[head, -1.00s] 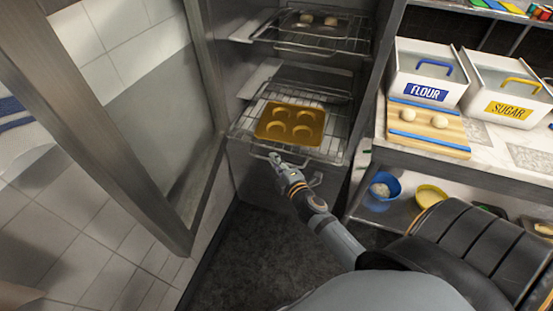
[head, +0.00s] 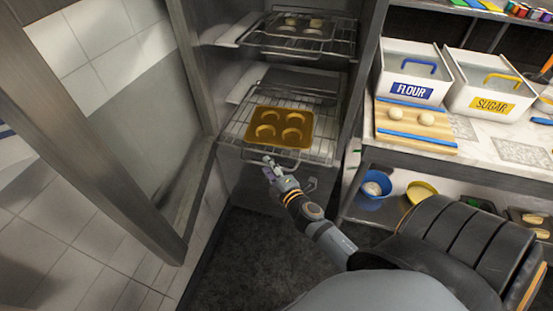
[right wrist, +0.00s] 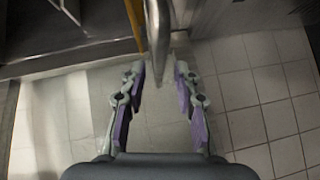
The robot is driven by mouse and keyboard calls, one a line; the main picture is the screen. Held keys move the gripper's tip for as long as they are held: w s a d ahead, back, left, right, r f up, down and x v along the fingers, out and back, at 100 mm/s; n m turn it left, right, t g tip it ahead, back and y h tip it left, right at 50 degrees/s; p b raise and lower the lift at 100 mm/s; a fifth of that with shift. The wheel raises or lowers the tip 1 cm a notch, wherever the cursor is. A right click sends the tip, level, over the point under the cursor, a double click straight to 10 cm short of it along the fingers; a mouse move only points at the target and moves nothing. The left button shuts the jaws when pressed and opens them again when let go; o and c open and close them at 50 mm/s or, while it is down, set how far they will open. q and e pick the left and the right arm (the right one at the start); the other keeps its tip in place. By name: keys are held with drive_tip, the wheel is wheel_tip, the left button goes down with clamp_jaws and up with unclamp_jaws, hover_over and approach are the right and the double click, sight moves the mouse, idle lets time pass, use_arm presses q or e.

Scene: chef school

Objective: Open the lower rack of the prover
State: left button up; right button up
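The prover stands open with its steel door (head: 95,130) swung to the left. Its lower wire rack (head: 232,128) holds a golden mould (head: 280,128) with several round hollows. The rack's front edge sticks out of the cabinet opening. My right gripper (head: 268,164) is at the front handle of this rack. In the right wrist view my right gripper (right wrist: 160,72) is open, with a metal bar (right wrist: 157,30) reaching between its fingertips. I cannot tell whether a finger touches the bar. My left gripper is in neither view.
An upper wire rack (head: 256,42) holds a dark tray (head: 303,20) with dough pieces. On the right, a counter (head: 385,155) carries flour and sugar bins (head: 408,72) and a board (head: 440,148) with two dough balls. Below it are blue (head: 372,190) and yellow bowls. Dark floor is clear in front.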

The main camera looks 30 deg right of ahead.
drive_tip(key=s+r, duration=0.1)
drive_tip(key=s, duration=0.9)
drive_tip(key=shift+s+a+r, duration=0.15)
drive_tip(key=shift+a+r, duration=0.1)
drive_tip(key=shift+a, duration=0.1)
drive_tip(key=s+d+f+m+g, duration=0.2)
drive_tip(key=s+f+m+g, duration=0.1)
drive_tip(key=f, duration=0.8)
drive_tip(key=s+d+f+m+g+h, duration=0.15)
drive_tip(key=s+f, duration=0.25)
drive_tip(key=f, duration=0.6)
drive_tip(key=s+d+f+m+g, duration=0.3)
drive_tip(key=f+m+g, duration=0.1)
drive_tip(key=f, duration=0.7)
drive_tip(key=s+a+f+m+g+y, duration=0.1)
drive_tip(key=s+a+f+m+g, duration=0.1)
drive_tip(key=s+f, duration=0.6)
drive_tip(key=s+a+f+m+g+y, duration=0.1)
drive_tip(key=s+a+f+m+g, duration=0.2)
drive_tip(key=s+f, duration=0.4)
drive_tip(key=s+m+g, duration=0.1)
drive_tip(key=s, duration=0.3)
drive_tip(key=shift+s+a+f+m+g, duration=0.15)
drive_tip(key=shift+s+f+m+g, duration=0.15)
drive_tip(key=shift+f+m+g, duration=0.05)
